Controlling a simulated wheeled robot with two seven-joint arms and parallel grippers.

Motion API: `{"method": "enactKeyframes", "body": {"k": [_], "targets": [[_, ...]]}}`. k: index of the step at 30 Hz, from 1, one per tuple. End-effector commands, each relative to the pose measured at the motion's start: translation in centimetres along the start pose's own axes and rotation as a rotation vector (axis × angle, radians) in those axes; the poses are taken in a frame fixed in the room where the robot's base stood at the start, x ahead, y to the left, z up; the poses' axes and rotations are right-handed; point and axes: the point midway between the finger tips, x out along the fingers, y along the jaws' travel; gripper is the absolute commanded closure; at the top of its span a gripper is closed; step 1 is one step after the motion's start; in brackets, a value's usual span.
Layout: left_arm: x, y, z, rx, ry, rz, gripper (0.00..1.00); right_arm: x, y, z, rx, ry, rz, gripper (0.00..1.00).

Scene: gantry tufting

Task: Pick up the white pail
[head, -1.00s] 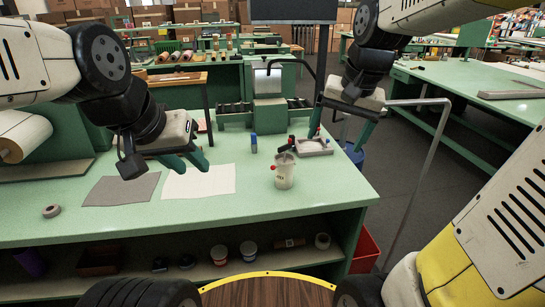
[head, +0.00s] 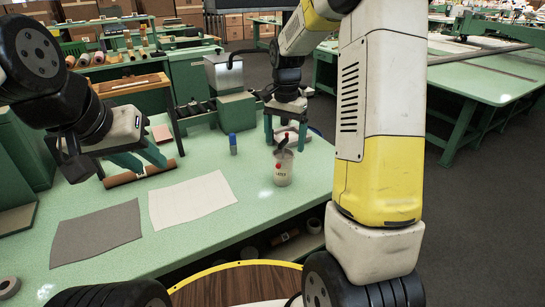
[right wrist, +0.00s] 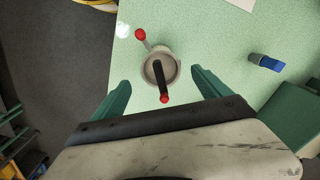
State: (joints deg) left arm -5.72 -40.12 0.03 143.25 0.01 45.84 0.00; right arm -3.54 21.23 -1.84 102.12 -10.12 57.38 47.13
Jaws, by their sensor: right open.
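The white pail (head: 283,173), marked with red lettering, stands upright on the green table near its right edge, with red-tipped handles sticking out of its top. In the right wrist view the pail (right wrist: 150,72) shows from above, beyond and between the fingertips. My right gripper (head: 286,141) is open and empty, its fingers pointing down just behind the pail in the head view; I cannot tell that they touch it.
A blue-topped marker-like item (head: 233,144) stands left of the pail. A white sheet (head: 190,202) and a grey sheet (head: 95,236) lie flat on the table. A tape roll (head: 10,287) lies at front left. A grey machine (head: 226,78) stands behind.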

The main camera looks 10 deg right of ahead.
Motion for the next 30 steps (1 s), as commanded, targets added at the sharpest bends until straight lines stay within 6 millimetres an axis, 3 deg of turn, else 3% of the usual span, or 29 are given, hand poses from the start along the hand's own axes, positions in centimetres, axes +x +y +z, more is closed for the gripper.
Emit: {"method": "enactKeyframes", "body": {"k": [7,17,30], "targets": [[0.0,0.0,0.0,0.0,0.0,0.0,0.67,3.7,-0.2,0.1,-0.002,-0.002,0.002,0.13],[0.0,0.0,0.0,0.0,0.0,0.0,0.67,4.4,-0.3,0.1,-0.002,0.0,0.0,0.13],[0.0,0.0,0.0,0.0,0.0,0.0,0.67,4.4,-0.3,0.1,-0.002,0.0,-0.001,0.98]]}}
